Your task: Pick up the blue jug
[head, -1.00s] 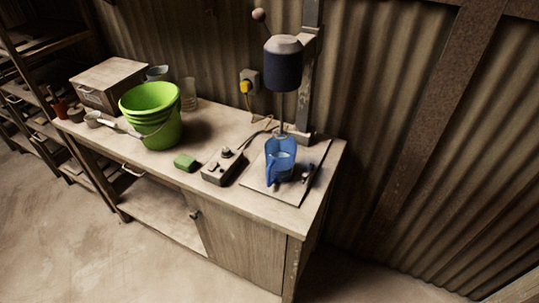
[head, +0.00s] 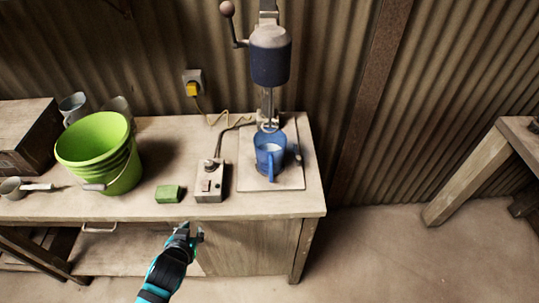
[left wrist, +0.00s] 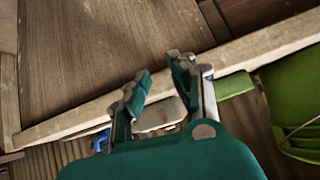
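The blue jug (head: 269,153) stands upright on the flat board (head: 288,182) of the press (head: 270,58), below the press head. A whisk-like shaft from the press reaches down to the jug's mouth; I cannot tell how deep it goes. The jug's handle faces the front. My left gripper (head: 191,232) is in front of the workbench, below its top edge, to the left of the jug and apart from it. Its fingers (left wrist: 160,68) are apart with nothing between them. A small blue part of the jug (left wrist: 102,141) shows in the left wrist view. My right gripper is not in view.
A switch box (head: 211,182) with a cable sits left of the jug. A green sponge (head: 168,193) and a green bucket (head: 97,150) stand farther left. The bench's front edge (head: 255,213) lies between my gripper and the jug. Another table (head: 478,165) is at right.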

